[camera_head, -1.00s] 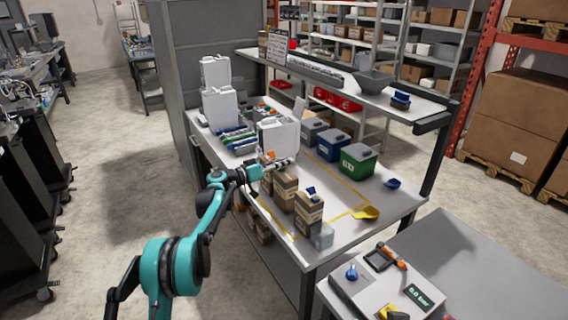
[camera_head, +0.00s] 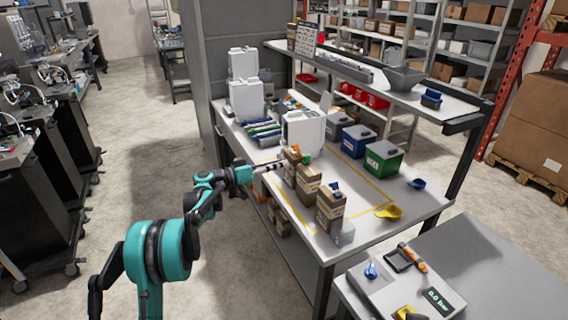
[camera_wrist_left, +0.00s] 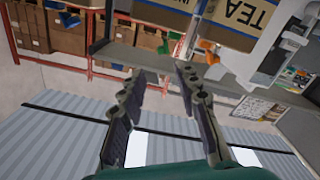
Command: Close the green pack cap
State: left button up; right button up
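Three brown paper packs stand in a row along the near left edge of the table. The middle pack (camera_head: 308,186) has a green cap (camera_head: 304,160) on its top; at this size I cannot tell whether it is open or shut. The far pack has an orange cap (camera_head: 294,149) and the near pack a blue cap (camera_head: 336,186). My left gripper (camera_head: 276,165) is beside the far pack, left of it and apart from the green cap. In the left wrist view its fingers (camera_wrist_left: 162,76) are spread with nothing between them. My right gripper is out of view.
White dispensers (camera_head: 245,98) stand behind the packs. Grey, blue and green bins (camera_head: 383,160) are to the right. A yellow scoop (camera_head: 388,211) lies near the front of the table.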

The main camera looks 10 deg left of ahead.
pick_arm(q)
jog(key=shift+o, duration=1.1)
jog(key=shift+w, duration=0.1)
jog(key=w+d+r+n+t+y+p, duration=0.1)
jog(key=w+d+r+n+t+y, duration=0.45)
jog(key=w+n, duration=0.5)
jog(key=m+g+y+p, duration=0.2)
jog(key=m+g+y, duration=0.3)
jog(key=m+y, duration=2.05)
send_near(309, 156)
jog(key=s+a+r+m+h, duration=0.1)
jog(key=a+r+m+h, duration=0.3)
jog(key=m+h, duration=0.45)
jog(key=x, duration=0.2)
jog(key=b+x, duration=0.1)
jog(key=x, duration=0.3)
jog(key=shift+w+r+b, duration=0.25)
jog(key=shift+b, duration=0.15)
grip_shut()
